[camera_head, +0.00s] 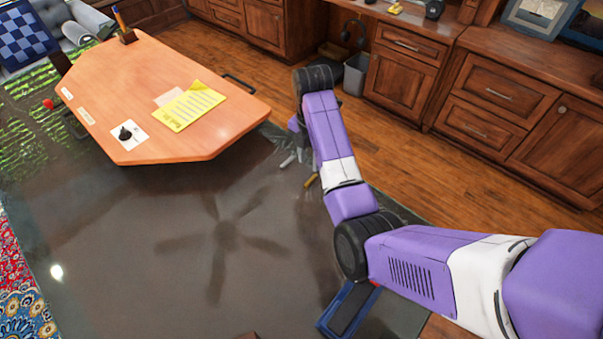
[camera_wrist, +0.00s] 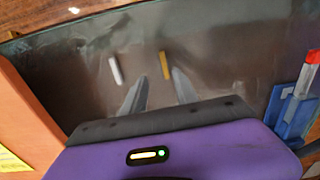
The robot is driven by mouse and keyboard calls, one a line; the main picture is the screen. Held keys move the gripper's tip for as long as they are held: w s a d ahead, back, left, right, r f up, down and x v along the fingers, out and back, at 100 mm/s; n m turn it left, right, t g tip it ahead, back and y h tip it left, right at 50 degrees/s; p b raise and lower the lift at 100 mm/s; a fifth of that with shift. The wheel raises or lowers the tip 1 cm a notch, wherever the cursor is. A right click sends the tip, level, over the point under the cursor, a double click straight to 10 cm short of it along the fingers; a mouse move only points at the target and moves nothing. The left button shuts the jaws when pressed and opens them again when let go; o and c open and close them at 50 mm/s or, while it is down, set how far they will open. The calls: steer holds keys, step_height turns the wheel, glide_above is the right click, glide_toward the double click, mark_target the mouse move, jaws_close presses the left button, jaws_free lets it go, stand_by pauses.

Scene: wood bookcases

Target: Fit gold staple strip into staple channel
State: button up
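The gold staple strip (camera_wrist: 165,65) lies on the dark glossy table top, just beyond my fingertips in the wrist view. It also shows as a small gold bar in the head view (camera_head: 312,181). My gripper (camera_wrist: 158,73) is open, its two grey fingers apart with nothing clearly between them. The blue stapler (camera_wrist: 292,115) is at the right of the wrist view, with a grey and red part above it. In the head view the stapler (camera_head: 347,308) is at the bottom, partly hidden by my arm. I cannot make out its staple channel clearly.
A white strip (camera_wrist: 115,70) lies left of the gold one. An orange-brown wooden board (camera_head: 150,100) bearing a yellow note (camera_head: 195,105) is left of my arm in the head view. The dark table top (camera_head: 180,240) is largely clear. Wooden cabinets (camera_head: 470,100) stand behind.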

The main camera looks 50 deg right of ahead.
mark_target(312, 179)
steer(key=f, duration=0.5)
steer(key=f+p, duration=0.1)
steer(key=f, duration=0.1)
steer(key=shift+s+d+f, duration=0.1)
steer(key=shift+s+f, duration=0.15)
steer(key=shift+s, duration=0.15)
steer(key=shift+c, duration=0.2)
jaws_close()
